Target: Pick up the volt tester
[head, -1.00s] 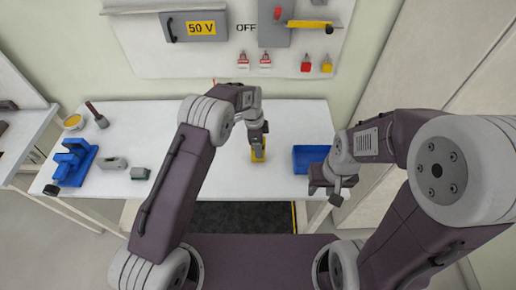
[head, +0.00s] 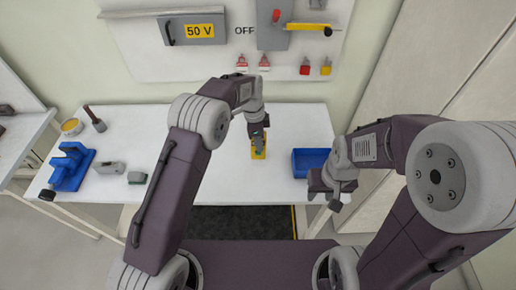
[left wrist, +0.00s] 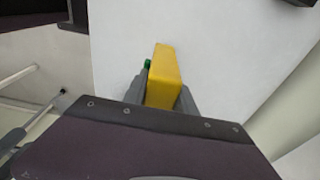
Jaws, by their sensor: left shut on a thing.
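The yellow volt tester (head: 258,152) shows under my left gripper, over the middle of the white workbench. It also shows in the left wrist view (left wrist: 163,75) as a yellow block with a small green part beside it. My left gripper (head: 258,140) is shut on it, with the grey fingers (left wrist: 165,98) on both sides of the yellow body. The gripper hides part of the tester, and I cannot tell whether it is clear of the bench top. My right gripper (head: 332,198) hangs by the bench's front right corner, apart from the tester; its jaw opening is unclear.
A blue bin (head: 297,163) stands on the bench (head: 210,175) at the right. A blue device (head: 72,165), grey blocks (head: 108,168) and a yellow-topped tin (head: 71,127) are at the left. Behind is a wall panel (head: 190,60) with a 50 V box (head: 180,32) and padlocks.

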